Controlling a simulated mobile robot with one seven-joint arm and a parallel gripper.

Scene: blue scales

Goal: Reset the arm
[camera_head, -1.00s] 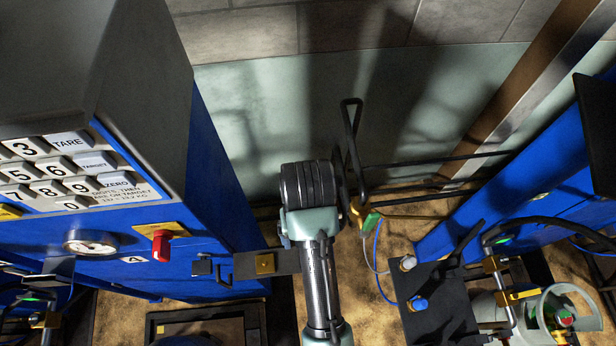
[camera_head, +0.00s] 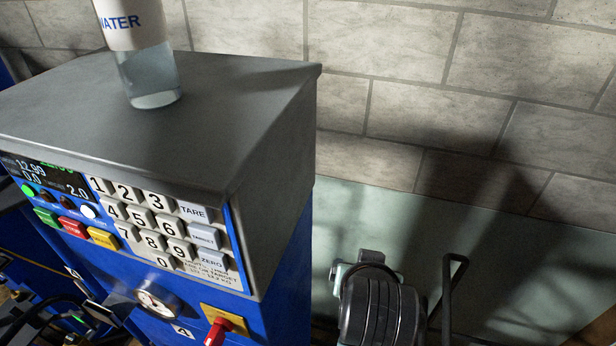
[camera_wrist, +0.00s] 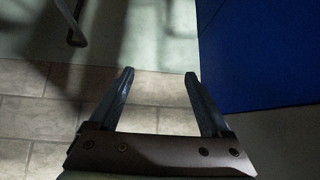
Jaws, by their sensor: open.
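My gripper (camera_wrist: 158,80) shows in the wrist view with its two dark fingers spread apart and nothing between them. Behind the fingers are the pale green lower wall and grey wall tiles. In the head view, a dark ribbed part of my own arm (camera_head: 380,310) stands at the bottom, just right of the blue scale. The fingers cannot be made out in the head view.
A blue and grey scale cabinet (camera_head: 280,240) with a keypad (camera_head: 160,225) and a red knob (camera_head: 222,326) stands close on the left. A water bottle (camera_head: 150,75) stands on its top. A dark bent bar (camera_head: 447,290) is right of my arm. The tiled wall (camera_head: 450,100) is behind.

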